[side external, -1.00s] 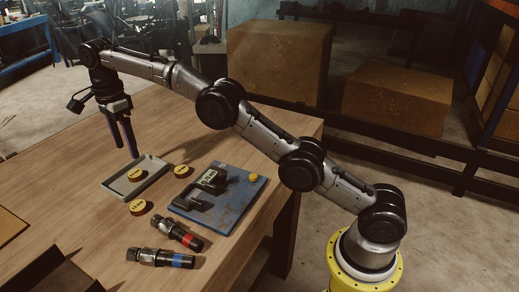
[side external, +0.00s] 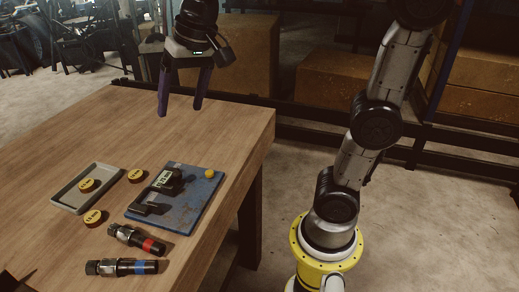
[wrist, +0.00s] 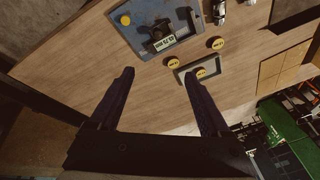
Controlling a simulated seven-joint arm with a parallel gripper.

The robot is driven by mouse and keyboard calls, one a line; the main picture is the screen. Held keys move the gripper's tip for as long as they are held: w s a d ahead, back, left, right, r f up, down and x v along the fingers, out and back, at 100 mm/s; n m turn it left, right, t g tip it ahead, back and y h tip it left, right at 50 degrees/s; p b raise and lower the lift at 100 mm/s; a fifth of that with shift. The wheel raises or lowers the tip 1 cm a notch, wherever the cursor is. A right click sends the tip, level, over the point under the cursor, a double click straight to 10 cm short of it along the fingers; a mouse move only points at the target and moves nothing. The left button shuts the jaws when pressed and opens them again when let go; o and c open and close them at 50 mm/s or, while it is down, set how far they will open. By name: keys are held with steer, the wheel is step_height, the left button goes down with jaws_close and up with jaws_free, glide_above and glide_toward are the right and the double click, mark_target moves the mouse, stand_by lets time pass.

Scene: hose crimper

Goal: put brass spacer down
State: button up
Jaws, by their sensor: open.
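Three short round pieces with yellow labelled tops and brown sides look alike, and I cannot tell which is the brass spacer. One (side external: 88,185) lies in the grey tray (side external: 70,206), one (side external: 135,175) on the table right of it, and one (side external: 93,217) in front. The piece in the tray (wrist: 201,73) also shows in the wrist view, with the other two (wrist: 173,63) (wrist: 217,43) nearby. My gripper (side external: 180,108) is open and empty, pointing down well above the back of the table, away from all three. Its fingers (wrist: 159,74) are spread in the wrist view.
A blue plate (side external: 190,212) with a dark device with a display (side external: 165,181) and a yellow knob (side external: 210,173) sits right of the tray. Two dark hose fittings, red-banded (side external: 136,239) and blue-banded (side external: 121,267), lie in front. The back of the table (side external: 110,120) is clear.

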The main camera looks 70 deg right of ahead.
steer(key=s+d+f+n+t, duration=0.1)
steer(key=s+f+n, duration=0.2)
steer(key=s+f, duration=0.2)
steer(key=s+f+n, duration=0.3)
steer(key=s+f, duration=0.1)
steer(key=s, duration=0.6)
steer(key=shift+d+f+t, duration=0.35)
steer(key=shift+t, duration=0.05)
